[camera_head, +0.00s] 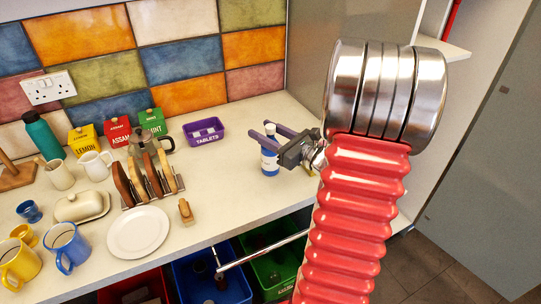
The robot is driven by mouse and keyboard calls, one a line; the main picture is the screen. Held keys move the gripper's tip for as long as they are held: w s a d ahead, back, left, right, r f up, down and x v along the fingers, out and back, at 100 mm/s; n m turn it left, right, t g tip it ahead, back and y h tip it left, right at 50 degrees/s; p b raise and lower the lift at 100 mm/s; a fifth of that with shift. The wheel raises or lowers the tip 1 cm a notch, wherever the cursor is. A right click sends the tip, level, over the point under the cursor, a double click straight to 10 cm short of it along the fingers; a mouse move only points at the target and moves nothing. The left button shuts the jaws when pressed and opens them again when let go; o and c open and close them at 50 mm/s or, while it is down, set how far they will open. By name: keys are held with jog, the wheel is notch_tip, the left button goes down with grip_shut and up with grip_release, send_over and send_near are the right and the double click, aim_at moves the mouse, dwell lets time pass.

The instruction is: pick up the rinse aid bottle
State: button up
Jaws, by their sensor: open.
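A small white bottle with a blue lower part and a blue-grey cap (270,161) stands upright on the worktop at the right; I take it to be the rinse aid bottle, but its label is too small to read. My gripper (260,129) reaches in from the right with its two purple fingers spread apart. The fingers lie around the bottle's upper part, one on the far side and one crossing in front of it. I cannot tell whether either finger touches the bottle. Part of the bottle is hidden behind the near finger.
A purple tablets tub (204,131) stands to the left of the bottle. A toast rack (146,180), white plate (138,233), mugs and tea boxes fill the left. Coloured crates (210,284) sit below the front edge. The worktop between tub and bottle is clear.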

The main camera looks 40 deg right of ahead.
jog(key=shift+w+a, duration=0.1)
jog(key=shift+w, duration=0.9)
grip_shut()
dwell(1.0)
